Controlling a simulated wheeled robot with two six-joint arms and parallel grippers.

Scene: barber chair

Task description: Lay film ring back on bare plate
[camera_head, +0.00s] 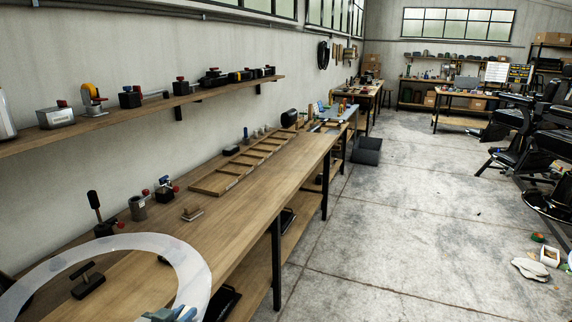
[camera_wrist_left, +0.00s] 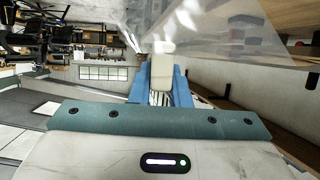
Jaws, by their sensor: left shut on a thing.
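The film ring (camera_head: 190,262) is a wide, translucent whitish ring at the lower left of the head view, above the wooden bench. In the left wrist view it shows as a clear sheet (camera_wrist_left: 235,38) beyond the fingers. My left gripper (camera_head: 174,314) is at the bottom edge of the head view, shut on the ring's near right rim. Its blue fingers (camera_wrist_left: 161,75) show in the wrist view, with a pale block between them. Through the ring's opening I see a black T-handled block (camera_head: 88,282). I cannot make out a bare plate for certain. My right gripper is not in view.
The long wooden bench (camera_head: 235,222) runs away along the wall. It carries a wooden frame (camera_head: 235,172), a small plate with a wooden block (camera_head: 192,213), a grey cup (camera_head: 138,208) and black clamps. A shelf (camera_head: 150,107) hangs above.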

